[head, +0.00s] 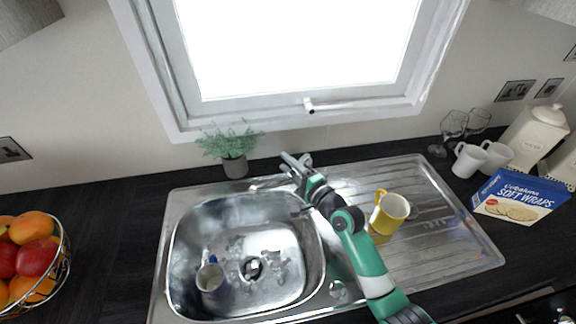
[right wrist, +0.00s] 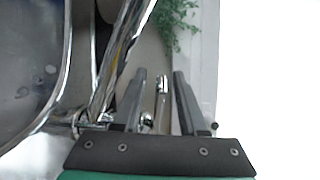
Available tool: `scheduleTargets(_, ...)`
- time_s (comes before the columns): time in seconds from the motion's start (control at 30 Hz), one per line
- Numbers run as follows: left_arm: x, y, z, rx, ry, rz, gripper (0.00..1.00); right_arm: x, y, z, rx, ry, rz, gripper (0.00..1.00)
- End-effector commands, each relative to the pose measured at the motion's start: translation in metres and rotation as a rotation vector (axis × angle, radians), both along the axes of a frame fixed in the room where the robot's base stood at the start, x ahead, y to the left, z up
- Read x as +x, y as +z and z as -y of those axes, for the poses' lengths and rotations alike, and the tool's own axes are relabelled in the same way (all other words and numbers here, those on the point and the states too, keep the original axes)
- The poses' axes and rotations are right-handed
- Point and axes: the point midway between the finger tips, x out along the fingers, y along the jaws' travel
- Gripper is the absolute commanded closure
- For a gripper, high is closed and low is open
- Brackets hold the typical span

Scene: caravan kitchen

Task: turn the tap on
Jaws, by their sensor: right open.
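The chrome tap (head: 266,183) stands at the back edge of the steel sink, partly hidden by my right gripper in the head view. Its long chrome spout (right wrist: 122,62) also shows in the right wrist view. My right gripper (head: 296,160) is at the tap, with its arm coming in from the lower right. In the right wrist view its two fingers (right wrist: 160,90) are apart, and a slim chrome tap lever (right wrist: 162,86) shows between them. I cannot tell whether either finger touches it. No water stream is visible. My left gripper is not in view.
The sink bowl (head: 180,240) holds a mug (head: 211,278). A yellow mug (head: 390,212) stands on the drainer, close to my right arm. A potted plant (head: 234,165) stands behind the sink, below the window. A wraps packet (head: 518,195) and white mugs (head: 468,160) are at right.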

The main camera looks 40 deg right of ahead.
Motion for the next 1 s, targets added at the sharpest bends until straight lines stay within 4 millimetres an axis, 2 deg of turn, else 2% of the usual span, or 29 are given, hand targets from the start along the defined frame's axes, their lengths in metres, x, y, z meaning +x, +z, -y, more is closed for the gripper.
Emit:
scheduleTargets(0.17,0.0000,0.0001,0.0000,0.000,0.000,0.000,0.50,0.0000,0.0002,-0.0002,0.000,0.000,0.000,0.59)
scheduleTargets(0.4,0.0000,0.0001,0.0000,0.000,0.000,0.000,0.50,-0.0002,0.0001,-0.0001,-0.001,0.000,0.000,1.00)
scheduleTargets(1.0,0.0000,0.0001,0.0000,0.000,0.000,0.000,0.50,-0.0003,-0.0001,-0.0001,-0.001,0.000,-0.001,1.00)
